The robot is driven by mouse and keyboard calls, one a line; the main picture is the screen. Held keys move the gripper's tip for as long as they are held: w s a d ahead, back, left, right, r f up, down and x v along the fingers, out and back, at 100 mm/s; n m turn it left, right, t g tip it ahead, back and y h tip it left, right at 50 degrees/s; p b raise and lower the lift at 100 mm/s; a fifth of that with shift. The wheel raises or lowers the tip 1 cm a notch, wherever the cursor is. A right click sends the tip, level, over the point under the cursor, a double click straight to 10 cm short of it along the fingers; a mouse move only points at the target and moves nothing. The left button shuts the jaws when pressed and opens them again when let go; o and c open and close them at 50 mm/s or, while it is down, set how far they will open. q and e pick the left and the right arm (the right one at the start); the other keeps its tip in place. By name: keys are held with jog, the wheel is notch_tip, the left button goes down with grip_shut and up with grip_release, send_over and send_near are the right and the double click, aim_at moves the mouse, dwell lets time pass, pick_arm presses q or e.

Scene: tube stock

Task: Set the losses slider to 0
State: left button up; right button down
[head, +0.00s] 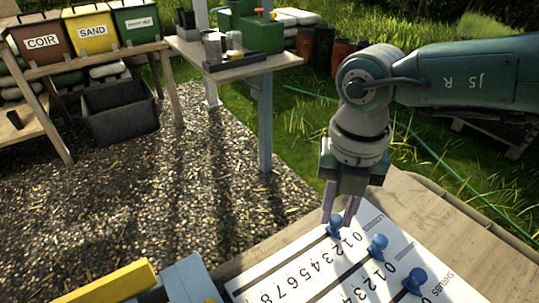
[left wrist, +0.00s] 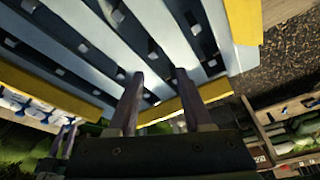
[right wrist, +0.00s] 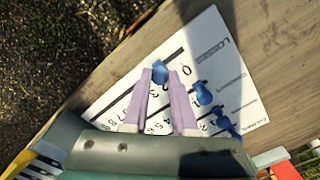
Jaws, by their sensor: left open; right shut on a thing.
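My right gripper (head: 340,215) is shut on the blue losses knob (head: 335,226), in the row labelled LOSSES. In the right wrist view this knob (right wrist: 160,72) sits between the fingertips near the 0 end of its slot. Some slot shows beyond it towards the label; the fingers partly hide the numbers, so I cannot tell its exact setting. My left gripper (left wrist: 157,85) is open and empty in the left wrist view.
Two other knobs (head: 377,246) (head: 415,280) stand close to the right gripper. A yellow bar (head: 105,285) and a blue-grey part lie left of the board. Left-wrist fingers are near grey slats (left wrist: 110,45) with yellow edges. A small table (head: 235,68) stands farther back over gravel.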

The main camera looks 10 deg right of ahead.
pick_arm(q)
jog(key=shift+f+b, duration=0.35)
jog(key=shift+f, duration=0.3)
pick_arm(e)
jog(key=d, duration=0.1)
jog(key=w+d, duration=0.1)
jog(key=d, duration=0.1)
jog(key=c, duration=0.7)
grip_release()
pick_arm(q)
notch_tip(320, 180, up, 3)
jog(key=p, duration=0.3)
pick_arm(e)
notch_tip(320, 180, up, 10)
